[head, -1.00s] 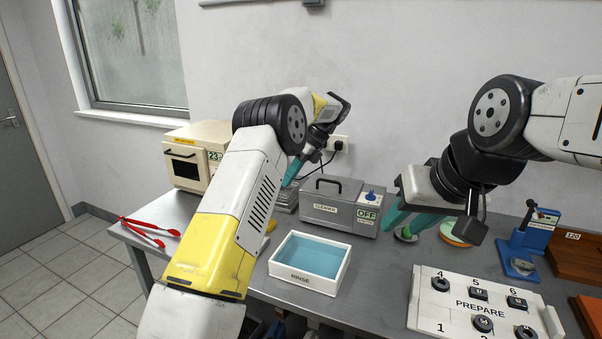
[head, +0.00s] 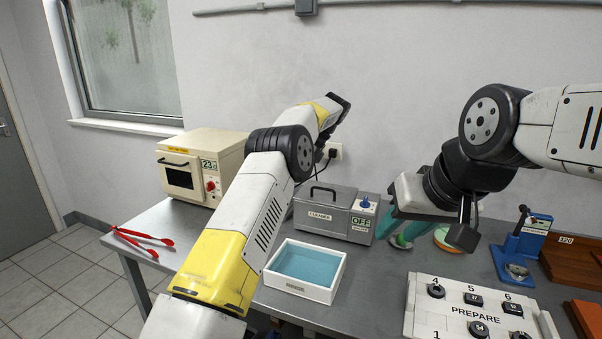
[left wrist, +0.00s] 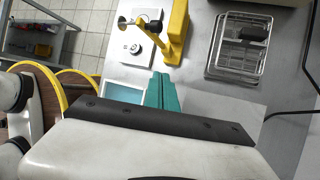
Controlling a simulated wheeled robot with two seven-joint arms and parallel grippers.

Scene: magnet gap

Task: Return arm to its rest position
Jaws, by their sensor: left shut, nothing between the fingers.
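My left arm (head: 225,250), white and yellow with a black joint, reaches up over the table in the head view. Its gripper is hidden behind the arm there. In the left wrist view the left gripper's teal fingers (left wrist: 163,92) are together with nothing between them, above the table. My right gripper (head: 400,230), with teal fingers, hangs over the back of the table right of the cleaner; its finger gap is unclear.
A white rinse tray (head: 296,291) with blue liquid stands near the left arm. Behind are a grey cleaner box (head: 318,216) and a cream oven (head: 188,178). Red tongs (head: 140,240) lie at left. A numbered PREPARE board (head: 468,293) and blue press (head: 520,250) are at right.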

